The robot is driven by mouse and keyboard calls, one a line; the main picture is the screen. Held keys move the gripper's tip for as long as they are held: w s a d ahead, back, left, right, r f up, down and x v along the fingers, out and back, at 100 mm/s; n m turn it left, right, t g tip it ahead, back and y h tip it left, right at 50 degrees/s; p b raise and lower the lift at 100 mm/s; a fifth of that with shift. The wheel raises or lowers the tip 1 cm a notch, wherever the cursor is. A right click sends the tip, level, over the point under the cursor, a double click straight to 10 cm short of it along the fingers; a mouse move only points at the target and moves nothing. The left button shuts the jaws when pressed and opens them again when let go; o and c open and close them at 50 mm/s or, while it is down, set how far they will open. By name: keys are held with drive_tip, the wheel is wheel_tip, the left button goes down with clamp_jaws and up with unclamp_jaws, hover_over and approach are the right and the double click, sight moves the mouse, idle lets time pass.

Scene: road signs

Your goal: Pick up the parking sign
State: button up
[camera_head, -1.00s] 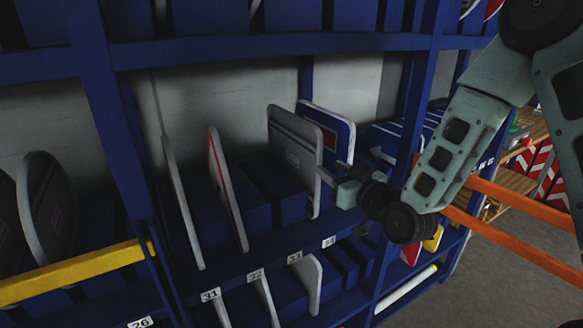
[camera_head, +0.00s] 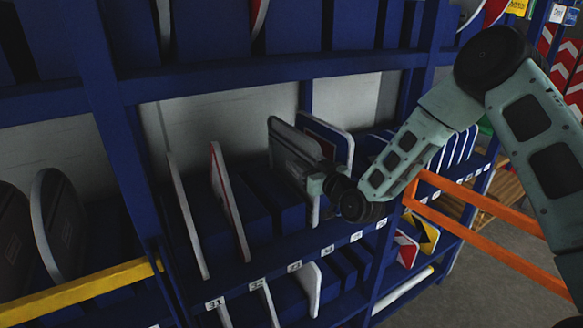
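No sign shows a readable parking symbol, so I cannot tell for sure which one is the parking sign. A grey-backed rectangular sign (camera_head: 291,143) stands upright in a slot of the blue shelf. Just behind and right of it stands a sign with a blue face, white border and a reddish area (camera_head: 328,133). My gripper (camera_head: 312,181) is at the right edge of the grey-backed sign, overlapping it in the picture. Its fingers are small and dark here; whether they are open, or touch the sign, cannot be told.
The blue shelf (camera_head: 240,77) has an upper beam above the signs and an upright (camera_head: 130,150) at left. Thin signs (camera_head: 228,200) stand to the left, round ones (camera_head: 57,225) further left behind a yellow bar (camera_head: 80,289). Orange bars (camera_head: 480,240) cross at right.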

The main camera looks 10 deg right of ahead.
clamp_jaws()
drive_tip(key=shift+r, duration=0.1)
idle(1.3)
